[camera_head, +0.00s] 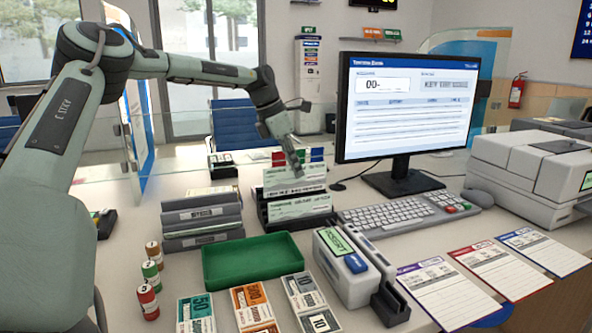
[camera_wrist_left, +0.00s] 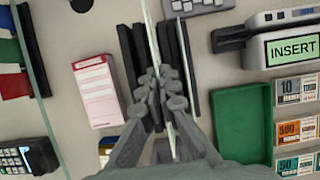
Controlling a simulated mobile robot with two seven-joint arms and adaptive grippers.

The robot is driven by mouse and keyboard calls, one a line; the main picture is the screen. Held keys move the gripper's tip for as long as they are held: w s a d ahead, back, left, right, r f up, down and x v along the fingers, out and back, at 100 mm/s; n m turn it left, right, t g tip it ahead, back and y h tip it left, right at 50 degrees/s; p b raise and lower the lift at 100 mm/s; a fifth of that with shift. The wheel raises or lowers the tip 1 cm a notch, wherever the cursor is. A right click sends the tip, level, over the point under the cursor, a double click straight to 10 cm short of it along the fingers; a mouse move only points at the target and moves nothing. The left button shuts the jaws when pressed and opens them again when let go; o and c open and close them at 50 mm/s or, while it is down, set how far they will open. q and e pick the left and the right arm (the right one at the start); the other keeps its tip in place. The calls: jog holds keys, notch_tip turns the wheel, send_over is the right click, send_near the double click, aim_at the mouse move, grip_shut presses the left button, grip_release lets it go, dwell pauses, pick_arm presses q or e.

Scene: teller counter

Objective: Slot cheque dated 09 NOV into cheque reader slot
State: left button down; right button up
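Two pale green cheques stand in a black holder (camera_head: 262,212) in the middle of the counter. The rear cheque (camera_head: 297,178) shows above the front cheque (camera_head: 300,207); their dates are too small to read. My left gripper (camera_head: 297,164) points down at the top edge of the rear cheque. In the left wrist view its fingers (camera_wrist_left: 160,88) are together with a cheque's thin edge (camera_wrist_left: 151,35) between them, still at the holder. The white cheque reader (camera_head: 345,275) has a green INSERT screen (camera_head: 337,241); its slot is on the right side. My right gripper is out of view.
A green tray (camera_head: 252,263) lies in front of the holder, with banknote stacks (camera_head: 257,306) before it. Grey binders (camera_head: 202,218), a keyboard (camera_head: 405,214) and a monitor (camera_head: 408,110) stand nearby. Several forms (camera_head: 447,292) lie at the right.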

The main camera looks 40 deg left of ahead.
pick_arm(q)
jog(key=shift+r, duration=3.2)
